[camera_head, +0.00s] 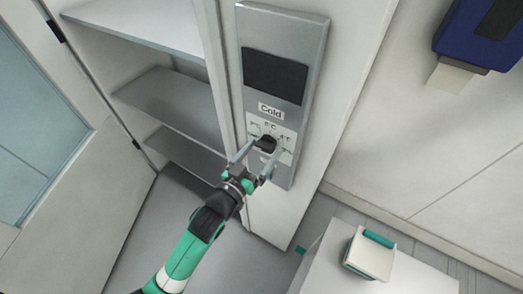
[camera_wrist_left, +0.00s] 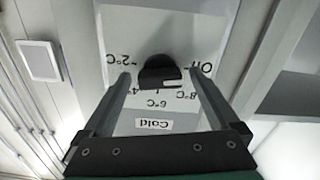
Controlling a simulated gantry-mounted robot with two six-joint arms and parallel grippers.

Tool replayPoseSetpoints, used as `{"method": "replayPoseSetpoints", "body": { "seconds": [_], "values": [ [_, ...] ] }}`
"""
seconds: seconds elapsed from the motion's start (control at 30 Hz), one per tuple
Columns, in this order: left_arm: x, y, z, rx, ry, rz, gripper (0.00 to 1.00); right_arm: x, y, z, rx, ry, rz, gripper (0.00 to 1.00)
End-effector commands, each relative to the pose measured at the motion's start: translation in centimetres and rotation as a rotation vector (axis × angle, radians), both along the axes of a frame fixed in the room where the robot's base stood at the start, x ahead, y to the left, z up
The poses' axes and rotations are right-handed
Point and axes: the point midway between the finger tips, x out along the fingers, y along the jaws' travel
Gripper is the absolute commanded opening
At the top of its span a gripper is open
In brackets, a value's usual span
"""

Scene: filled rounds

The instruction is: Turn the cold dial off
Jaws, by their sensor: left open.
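The cold dial (camera_head: 265,143) is a black knob on a grey control panel (camera_head: 307,68), below a dark screen and a "Cold" label (camera_head: 270,111). In the left wrist view the dial (camera_wrist_left: 160,75) shows close up, with "Off", "-2°C" and other temperature marks around it, upside down. My left gripper (camera_head: 256,148) is open, with one finger on each side of the dial. In the left wrist view the fingers (camera_wrist_left: 160,84) show gaps to the knob. Whether a fingertip touches it, I cannot tell. My right gripper is not in view.
An open cabinet with grey shelves (camera_head: 175,98) stands left of the panel. A white table (camera_head: 335,250) with a white and green box (camera_head: 369,255) is at lower right. A blue dispenser (camera_head: 477,35) hangs on the right wall.

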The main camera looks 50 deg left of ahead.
Motion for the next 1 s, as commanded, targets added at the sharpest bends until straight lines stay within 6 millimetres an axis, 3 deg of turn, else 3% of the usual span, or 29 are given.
{"method": "replayPoseSetpoints", "body": {
  "seconds": [0.17,0.27,0.5,0.7,1.0],
  "values": [
    [-0.3,-0.1,0.0,0.001,0.000,0.000,0.95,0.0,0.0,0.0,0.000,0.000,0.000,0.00],
    [-1.5,-0.4,-0.1,0.001,0.000,-0.001,0.95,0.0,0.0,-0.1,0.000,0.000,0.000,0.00],
    [-6.9,-1.9,-0.2,0.001,0.002,-0.002,0.95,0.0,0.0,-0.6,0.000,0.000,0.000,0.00],
    [-10.4,-2.9,-0.2,0.001,0.001,-0.001,0.95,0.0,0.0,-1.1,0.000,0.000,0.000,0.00],
    [-11.2,-3.0,0.0,0.000,0.000,0.000,0.95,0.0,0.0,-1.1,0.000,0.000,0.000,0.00]
  ]
}}
